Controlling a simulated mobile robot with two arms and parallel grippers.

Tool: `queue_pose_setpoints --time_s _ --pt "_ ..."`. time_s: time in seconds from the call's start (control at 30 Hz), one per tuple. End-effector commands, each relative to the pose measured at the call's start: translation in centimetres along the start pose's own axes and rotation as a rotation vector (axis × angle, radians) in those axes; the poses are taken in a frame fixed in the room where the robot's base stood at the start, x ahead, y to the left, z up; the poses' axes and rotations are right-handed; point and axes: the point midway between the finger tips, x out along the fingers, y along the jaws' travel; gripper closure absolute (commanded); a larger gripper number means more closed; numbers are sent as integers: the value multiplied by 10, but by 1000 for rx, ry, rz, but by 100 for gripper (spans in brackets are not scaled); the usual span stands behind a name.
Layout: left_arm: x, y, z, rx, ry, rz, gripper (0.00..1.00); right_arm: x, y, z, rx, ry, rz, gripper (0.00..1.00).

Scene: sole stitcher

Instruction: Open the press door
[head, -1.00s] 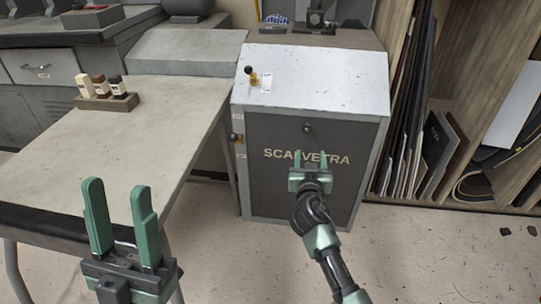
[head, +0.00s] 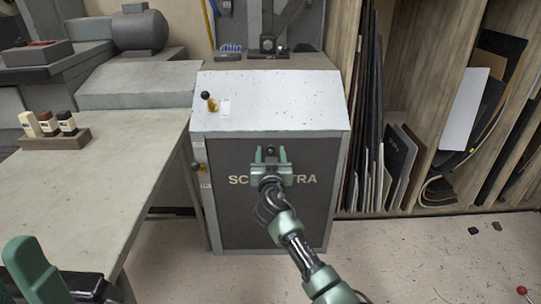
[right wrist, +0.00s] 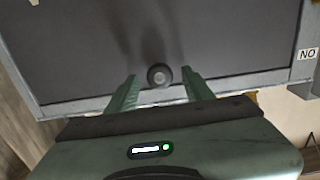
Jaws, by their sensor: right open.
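The press door is a dark grey panel (head: 240,215) with pale lettering on the front of the press cabinet. It is closed. A small dark round knob (head: 270,151) sits near its top middle; it also shows in the right wrist view (right wrist: 159,75). My right gripper (head: 270,156) is open in front of the door, at the knob. In the right wrist view the knob appears between the two fingertips, with a gap on each side; I cannot tell the depth. My left gripper (head: 36,270) is mostly cut off at the lower left, with one green finger showing clearly.
A workbench (head: 120,180) with a rack of small bottles (head: 55,141) stands left of the press. A small lever (head: 207,98) is on the press's sloped top. Shelves with upright sheets (head: 400,160) stand at right. The floor before the press is mostly clear.

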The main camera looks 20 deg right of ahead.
Motion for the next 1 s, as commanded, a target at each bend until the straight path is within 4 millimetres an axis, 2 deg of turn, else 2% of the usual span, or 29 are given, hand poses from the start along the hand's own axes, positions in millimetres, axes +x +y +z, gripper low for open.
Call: queue_pose_setpoints --time_s 0.07,0.27,1.0 --pt "0 0 0 0 0 0 52 0 0 0 0 0 0 48" --pt "0 0 0 0 0 0 52 0 0 0 0 0 0 100" --pt "0 0 0 0 -2 -1 52 -1 0 0 0 0 0 100"
